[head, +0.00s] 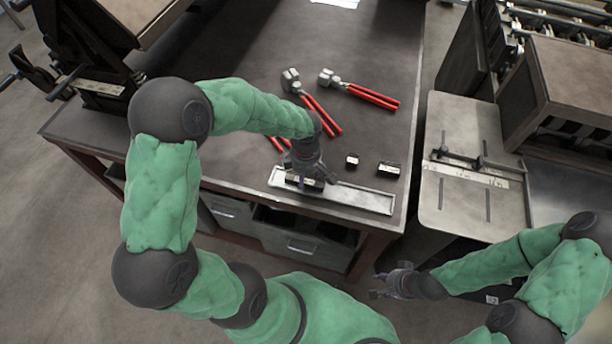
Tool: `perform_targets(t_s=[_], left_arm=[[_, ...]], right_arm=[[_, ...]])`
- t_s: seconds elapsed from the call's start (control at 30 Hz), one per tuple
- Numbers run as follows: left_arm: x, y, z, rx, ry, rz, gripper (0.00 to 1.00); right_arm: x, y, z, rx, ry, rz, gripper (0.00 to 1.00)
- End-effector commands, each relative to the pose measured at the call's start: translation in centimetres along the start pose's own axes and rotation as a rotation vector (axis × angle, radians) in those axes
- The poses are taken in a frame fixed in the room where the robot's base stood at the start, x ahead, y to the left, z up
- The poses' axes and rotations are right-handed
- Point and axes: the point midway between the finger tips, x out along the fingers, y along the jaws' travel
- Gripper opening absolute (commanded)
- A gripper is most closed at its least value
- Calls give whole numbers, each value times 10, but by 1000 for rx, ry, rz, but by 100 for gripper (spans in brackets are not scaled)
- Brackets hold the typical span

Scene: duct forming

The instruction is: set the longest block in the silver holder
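The silver holder (350,197) is a long, shallow tray along the near edge of the dark table. A dark block with pale parts (304,183) is at the left part of the holder, and it looks like the longest block in view. My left gripper (307,174) points down right at this block and covers part of it. I cannot tell whether its fingers press on the block, or whether the block rests on the holder floor. Two shorter dark blocks, one small (352,160) and one mid-sized (389,168), stand on the table behind the holder. My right gripper (379,283) is open and empty, off the table's front.
Several red-handled tools (372,95) lie on the table (250,60) behind the holder and blocks. A dark machine (90,50) stands at the back left. A grey machine table (470,200) stands to the right, across a gap. The table's back middle is clear.

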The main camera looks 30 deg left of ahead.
Motion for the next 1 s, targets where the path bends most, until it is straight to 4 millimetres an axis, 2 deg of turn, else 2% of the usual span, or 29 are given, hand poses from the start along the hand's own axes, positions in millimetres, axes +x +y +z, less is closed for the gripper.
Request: perform_targets(t_s=[0.03, 0.67, 0.87, 0.97, 1.0], left_arm=[[14, -12, 2, 6, 2, -33, 74], [11, -13, 2, 10, 5, -37, 74], [2, -13, 2, 10, 4, -36, 74], [-8, -11, 2, 9, 4, -33, 74], [-18, -9, 2, 8, 4, -26, 74]], right_arm=[[2, 1, 0, 0, 0, 0, 40], [1, 0, 0, 0, 0, 0, 40], [-9, -3, 0, 0, 0, 0, 40], [-19, -7, 1, 0, 0, 0, 40], [-18, -7, 0, 0, 0, 0, 40]])
